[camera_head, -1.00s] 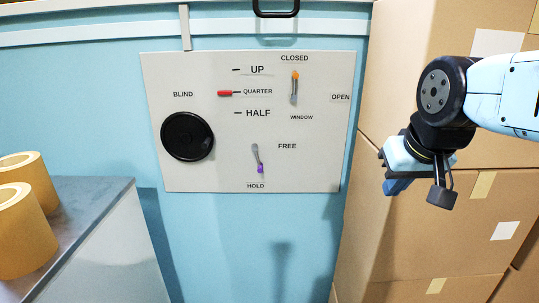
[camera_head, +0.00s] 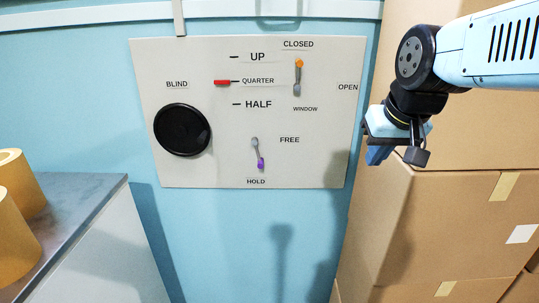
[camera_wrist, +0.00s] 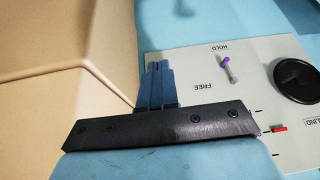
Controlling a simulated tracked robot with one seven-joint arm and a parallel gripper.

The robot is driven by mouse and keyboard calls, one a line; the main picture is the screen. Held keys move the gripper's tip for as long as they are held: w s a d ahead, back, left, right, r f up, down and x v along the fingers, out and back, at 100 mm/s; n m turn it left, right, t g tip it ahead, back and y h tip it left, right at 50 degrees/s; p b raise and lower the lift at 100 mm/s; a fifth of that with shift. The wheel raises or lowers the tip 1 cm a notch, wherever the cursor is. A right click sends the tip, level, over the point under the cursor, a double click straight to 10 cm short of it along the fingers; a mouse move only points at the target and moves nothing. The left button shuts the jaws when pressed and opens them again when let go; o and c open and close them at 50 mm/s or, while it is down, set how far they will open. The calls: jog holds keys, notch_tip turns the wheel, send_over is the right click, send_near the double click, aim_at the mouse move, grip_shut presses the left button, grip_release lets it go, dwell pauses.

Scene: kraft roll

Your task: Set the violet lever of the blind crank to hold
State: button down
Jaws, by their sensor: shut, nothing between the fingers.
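The violet-tipped lever (camera_head: 260,163) is on the lower middle of the white panel (camera_head: 330,120). Its grey arm runs from a pivot below HALF down to the violet tip, just above the word HOLD and slightly right of it; FREE is printed to its right. It also shows upside down in the wrist view (camera_wrist: 226,62). My gripper (camera_head: 376,155) is right of the panel, in front of the cardboard boxes, clear of the lever. In the wrist view my blue fingers (camera_wrist: 158,75) are shut together and empty.
The panel also carries a black round blind knob (camera_head: 182,130), a red pointer (camera_head: 222,83) at QUARTER and an orange-tipped window lever (camera_head: 298,64) at CLOSED. Cardboard boxes (camera_head: 450,230) are stacked at right. Kraft rolls (camera_head: 15,235) stand on a bench (camera_head: 85,205) at left.

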aim_at(257, 153)
jog(key=w+a+f+y, duration=0.15)
jog(key=w+a, duration=0.25)
jog(key=w, duration=0.5)
jog(key=w+a+f+g+y, duration=0.15)
jog(key=w+a, duration=0.25)
jog(key=w, duration=0.4)
jog(key=w+a+f+y, duration=0.15)
jog(key=w+a, duration=0.25)
jog(key=w, duration=0.5)
jog(key=shift+h, duration=0.45)
jog(key=x, duration=1)
jog(key=a+f, duration=0.2)
jog(key=shift+w+a, duration=0.15)
jog(key=shift+a, duration=0.2)
jog(key=shift+a+f, duration=0.35)
jog(key=shift+a, duration=0.2)
